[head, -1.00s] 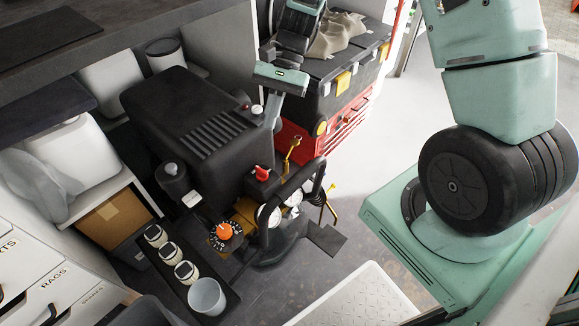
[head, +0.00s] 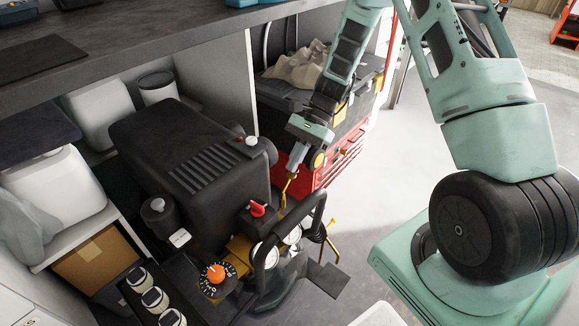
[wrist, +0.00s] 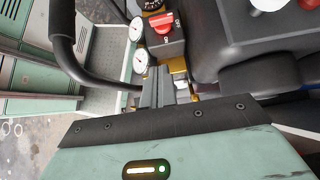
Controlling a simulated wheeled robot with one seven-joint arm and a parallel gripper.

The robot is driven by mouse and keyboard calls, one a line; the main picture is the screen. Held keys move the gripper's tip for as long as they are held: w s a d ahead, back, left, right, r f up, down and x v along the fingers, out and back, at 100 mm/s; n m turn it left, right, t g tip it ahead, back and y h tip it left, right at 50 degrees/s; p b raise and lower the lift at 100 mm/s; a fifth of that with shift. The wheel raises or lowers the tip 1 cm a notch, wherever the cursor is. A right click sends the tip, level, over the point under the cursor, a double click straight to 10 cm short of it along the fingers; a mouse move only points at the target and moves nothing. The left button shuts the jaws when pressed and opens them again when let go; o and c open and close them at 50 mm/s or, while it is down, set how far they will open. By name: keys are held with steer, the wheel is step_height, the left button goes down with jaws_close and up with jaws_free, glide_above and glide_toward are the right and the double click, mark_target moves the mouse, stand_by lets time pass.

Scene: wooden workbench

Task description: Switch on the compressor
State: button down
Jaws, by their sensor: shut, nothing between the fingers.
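The compressor (head: 185,165) is a black ribbed unit under the bench in the head view. On its front is a red switch knob (head: 257,209) on a black box; it also shows near the top of the wrist view (wrist: 162,22). An orange dial (head: 215,272) sits lower on the front, and white-faced gauges (head: 265,255) are behind the black handle. My gripper (head: 293,166) is beyond the red switch, to its upper right, beside the compressor's right end. In the wrist view its fingers (wrist: 160,85) are shut and empty, apart from the red knob.
A curved black handle (head: 318,210) stands right of the red switch. Brass fittings (head: 290,182) are just below my gripper. A red and black toolbox (head: 350,140) stands behind it. White cups (head: 153,298) fill a rack at the front.

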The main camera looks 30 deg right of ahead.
mark_target(257, 208)
steer(key=s+a+f, duration=0.1)
steer(key=a, duration=0.2)
steer(key=s+a+f+b, duration=0.1)
steer(key=a+f, duration=0.1)
steer(key=a, duration=0.1)
steer(key=s+a+f+b, duration=0.1)
steer(key=a+f, duration=0.1)
steer(key=a, duration=0.1)
steer(key=shift+f, duration=0.2)
